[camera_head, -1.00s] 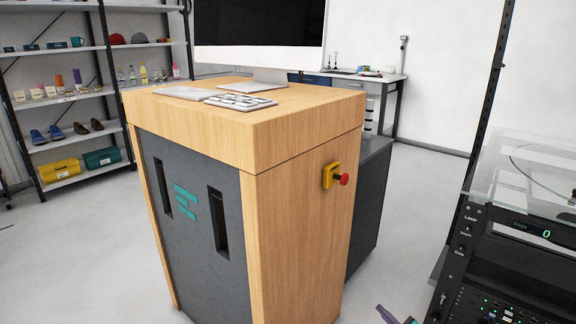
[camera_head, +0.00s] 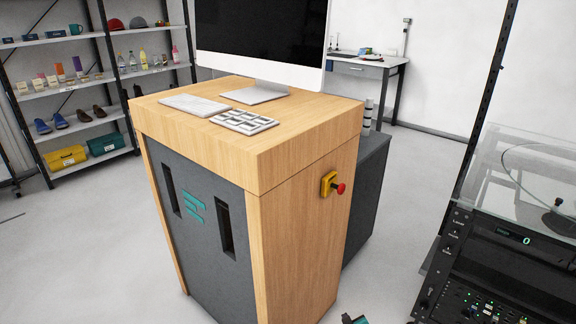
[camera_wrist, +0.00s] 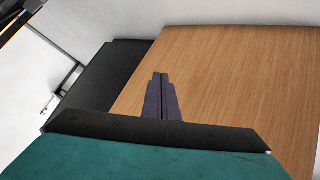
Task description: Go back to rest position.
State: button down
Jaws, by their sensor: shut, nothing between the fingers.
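My gripper (camera_wrist: 160,85) shows in the wrist view with its two dark fingers pressed together and nothing between them. It points toward the wooden side of the desk cabinet (camera_wrist: 230,75), and I cannot tell the gap between them. In the head view only a small piece of my arm's end shows at the bottom edge, right of the wooden cabinet (camera_head: 300,230). The fingers are not clear there.
A monitor (camera_head: 262,35), a keyboard (camera_head: 193,104) and a keypad (camera_head: 244,122) sit on the cabinet. A red emergency button (camera_head: 341,188) sticks out of its right side. A rack with a glass-covered turntable (camera_head: 530,180) stands at right. Shelves (camera_head: 80,90) stand at left.

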jog(key=s+a+m+g+p, duration=0.1)
jog(key=s+g, duration=0.6)
jog(key=s, duration=1.2)
jog(key=s+a+r+m+g+p, duration=0.1)
jog(key=s+a+m+g, duration=0.3)
jog(key=s, duration=1.5)
jog(key=g+p, duration=0.1)
jog(key=g, duration=0.3)
jog(key=shift+a+g, duration=0.3)
jog(key=shift+a, duration=0.05)
jog(key=shift+s, duration=0.1)
